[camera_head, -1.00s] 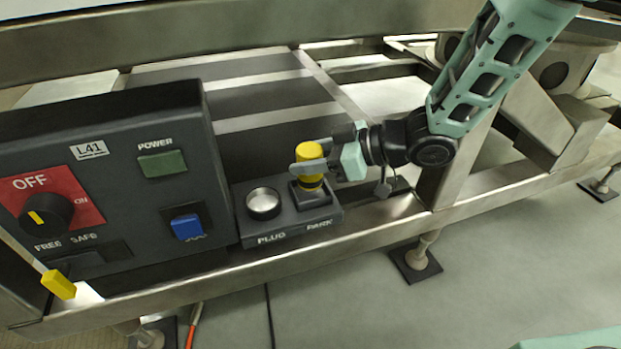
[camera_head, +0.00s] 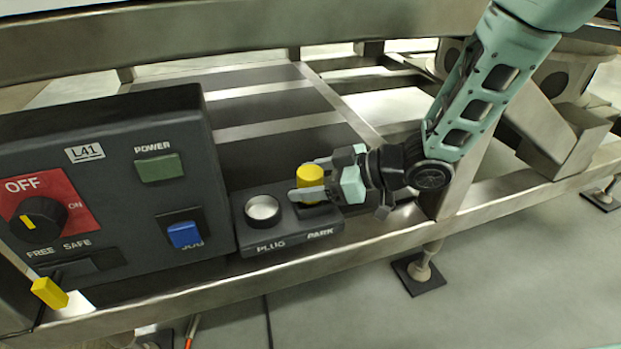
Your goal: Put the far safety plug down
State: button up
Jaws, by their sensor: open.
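The yellow safety plug (camera_head: 310,178) stands upright at the PARK place of the small dark holder block (camera_head: 284,243). The round metal PLUG socket (camera_head: 262,209) beside it, on the left, is empty. My gripper (camera_head: 312,183) is open, with its fingers around the plug's upper part from the right. The near finger crosses in front of the yellow body. The plug's lower end is hidden by the finger and the block, so I cannot tell how deep it sits.
A dark control box (camera_head: 120,190) with a red OFF/ON switch plate, a green POWER button and a blue JOG switch (camera_head: 185,235) stands left of the holder. A yellow piece (camera_head: 49,293) sticks out at its lower left. A metal frame rail (camera_head: 380,243) runs along the front.

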jog(key=shift+d+r, duration=0.1)
jog(key=shift+r, duration=0.15)
jog(key=s+d+r+m+t+h+p, duration=0.2)
jog(key=d+r+h+p, duration=0.25)
jog(key=d, duration=0.55)
jog(key=s+d+r+m+g+h, duration=0.1)
jog(key=s+r+m+g+h, duration=0.1)
jog(key=s, duration=0.9)
jog(key=s+r+m+g+h, duration=0.1)
jog(key=s+g+h, duration=0.3)
jog(key=s, duration=0.7)
jog(key=shift+s+d+r+m+h, duration=0.15)
jog(key=shift+d+r+m+h, duration=0.2)
jog(key=shift+m+h, duration=0.6)
